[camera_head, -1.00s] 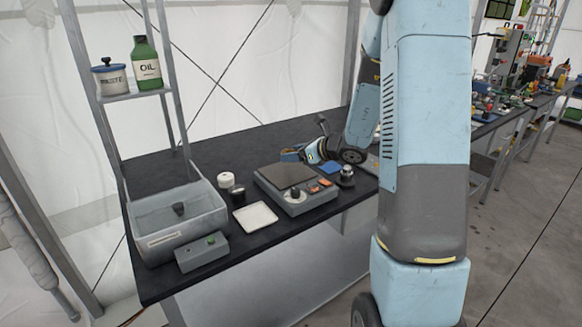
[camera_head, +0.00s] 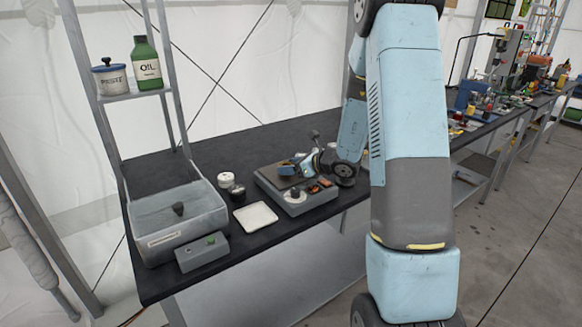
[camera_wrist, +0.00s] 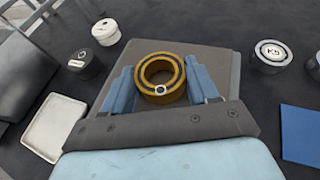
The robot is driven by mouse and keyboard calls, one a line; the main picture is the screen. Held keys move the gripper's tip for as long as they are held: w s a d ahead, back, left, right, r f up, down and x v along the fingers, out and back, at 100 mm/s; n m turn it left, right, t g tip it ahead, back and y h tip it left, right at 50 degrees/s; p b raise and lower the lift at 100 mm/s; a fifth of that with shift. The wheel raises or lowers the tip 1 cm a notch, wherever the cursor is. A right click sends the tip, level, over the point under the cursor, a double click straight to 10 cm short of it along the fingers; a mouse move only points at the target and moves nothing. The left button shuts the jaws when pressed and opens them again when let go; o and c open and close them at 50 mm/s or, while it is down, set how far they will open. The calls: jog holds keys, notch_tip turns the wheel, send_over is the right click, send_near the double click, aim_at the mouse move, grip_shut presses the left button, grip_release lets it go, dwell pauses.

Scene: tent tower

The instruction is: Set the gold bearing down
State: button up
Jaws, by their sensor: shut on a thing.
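The gold bearing (camera_wrist: 160,78) is a thick ring with a dark groove around its face. In the wrist view it sits between the two blue fingers of my gripper (camera_wrist: 162,84), which are shut on its sides. My gripper also shows in the head view (camera_head: 297,167), low over the flat dark plate (camera_head: 270,176) of a grey bench device (camera_head: 306,206). In the wrist view the plate (camera_wrist: 215,62) lies behind the bearing. I cannot tell whether the bearing touches it. In the head view my gripper largely hides the bearing.
A white tray (camera_head: 256,215) and two small jars (camera_head: 226,180) (camera_head: 237,192) stand left of the device. A grey basin (camera_head: 175,220) and a control box (camera_head: 202,252) are farther left. In the wrist view a blue square (camera_wrist: 300,133) and a round dark-sided item (camera_wrist: 272,55) lie to the right.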

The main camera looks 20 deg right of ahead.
jog(key=o, duration=1.2)
jog(key=shift+f, duration=0.1)
jog(key=shift+c, duration=0.2)
